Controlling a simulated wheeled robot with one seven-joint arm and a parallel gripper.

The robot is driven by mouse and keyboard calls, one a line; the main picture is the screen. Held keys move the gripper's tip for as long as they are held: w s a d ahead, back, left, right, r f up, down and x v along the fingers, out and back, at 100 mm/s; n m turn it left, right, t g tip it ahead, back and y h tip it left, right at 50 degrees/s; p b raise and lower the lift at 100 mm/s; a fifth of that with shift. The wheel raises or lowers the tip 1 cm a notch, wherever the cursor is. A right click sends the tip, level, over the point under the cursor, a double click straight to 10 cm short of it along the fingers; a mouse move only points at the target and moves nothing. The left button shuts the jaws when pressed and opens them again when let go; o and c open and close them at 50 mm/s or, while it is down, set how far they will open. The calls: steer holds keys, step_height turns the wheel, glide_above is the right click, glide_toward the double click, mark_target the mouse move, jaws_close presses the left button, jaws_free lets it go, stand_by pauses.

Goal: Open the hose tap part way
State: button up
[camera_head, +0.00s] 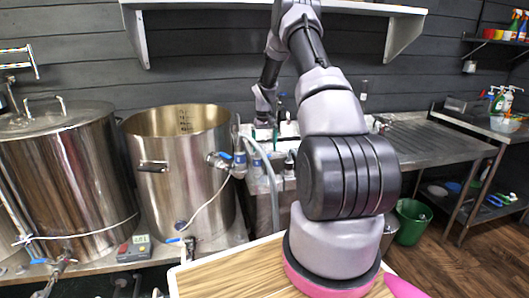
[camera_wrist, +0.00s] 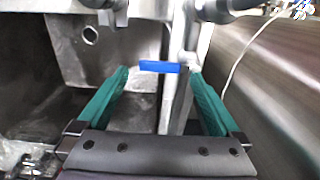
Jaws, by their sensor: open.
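A blue tap lever (camera_wrist: 160,66), likely the hose tap's, shows in the wrist view. It lies crosswise between and slightly beyond the tips of my gripper (camera_wrist: 159,76). My gripper is open, with one teal finger on each side of the lever. I see a gap on both sides and no clear contact. The tap's body is blurred and partly hidden behind the lever. In the head view my gripper (camera_head: 265,125) reaches down by the sink behind the kettles' right side. It is small there, and the lever cannot be made out.
A metal sink wall (camera_wrist: 100,50) with a round hole stands behind the lever. An open steel kettle (camera_head: 185,150) with a valve and tube is close at left in the head view. A grey hose (camera_head: 265,165) bends beside the sink. A shelf (camera_head: 275,5) hangs above.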

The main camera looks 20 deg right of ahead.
mark_target(264, 156)
steer(key=shift+f, duration=1.25)
jaws_close()
